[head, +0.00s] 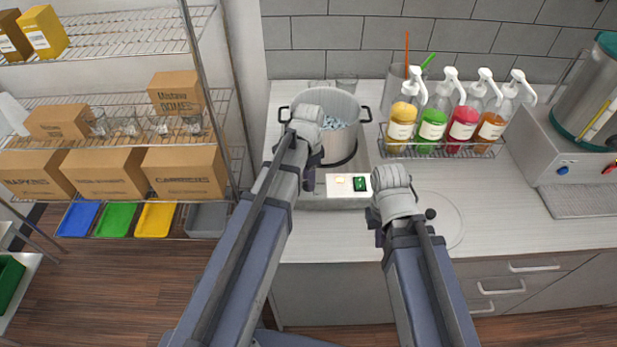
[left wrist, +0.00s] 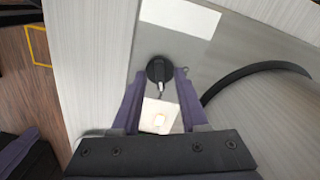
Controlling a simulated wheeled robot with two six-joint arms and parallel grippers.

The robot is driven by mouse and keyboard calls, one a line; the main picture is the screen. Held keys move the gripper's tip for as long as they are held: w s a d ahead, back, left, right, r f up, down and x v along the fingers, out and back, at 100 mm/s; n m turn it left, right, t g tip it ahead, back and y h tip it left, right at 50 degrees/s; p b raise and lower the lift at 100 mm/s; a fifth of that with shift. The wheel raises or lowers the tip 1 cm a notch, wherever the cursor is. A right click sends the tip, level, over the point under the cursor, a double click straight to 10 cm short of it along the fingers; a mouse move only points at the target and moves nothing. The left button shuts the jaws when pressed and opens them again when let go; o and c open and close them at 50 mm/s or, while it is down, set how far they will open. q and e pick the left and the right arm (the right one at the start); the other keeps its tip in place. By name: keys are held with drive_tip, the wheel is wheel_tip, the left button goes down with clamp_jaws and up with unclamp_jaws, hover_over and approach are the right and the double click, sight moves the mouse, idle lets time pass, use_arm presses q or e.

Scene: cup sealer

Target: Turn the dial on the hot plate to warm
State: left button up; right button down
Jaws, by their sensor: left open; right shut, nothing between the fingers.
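The hot plate (head: 340,204) stands on the counter, with a steel pot (head: 342,146) on top. Its front panel carries a lit cream square (head: 340,180) and a small green display (head: 361,184). The black round dial (left wrist: 158,66) shows in the left wrist view, with a pale pointer line; my left arm hides it in the head view. My left gripper (left wrist: 158,77) is open, its fingertips on either side of the dial; contact is unclear. My right gripper (head: 379,238) is shut and empty, right of the hot plate's front and apart from the dial.
A wire rack (head: 440,152) of pump bottles stands behind on the right. A cup (head: 400,85) with straws is behind it. Shelving with boxes (head: 185,172) is at left. The right counter has free room.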

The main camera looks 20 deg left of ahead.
use_arm(q)
drive_tip(key=shift+r, duration=0.1)
use_arm(e)
drive_tip(key=shift+r, duration=0.15)
use_arm(q)
wheel_tip(320, 180, up, 8)
drive_tip(key=p, duration=0.8)
drive_tip(key=shift+f, duration=0.2)
use_arm(e)
wheel_tip(320, 180, up, 8)
drive_tip(key=shift+f, duration=0.25)
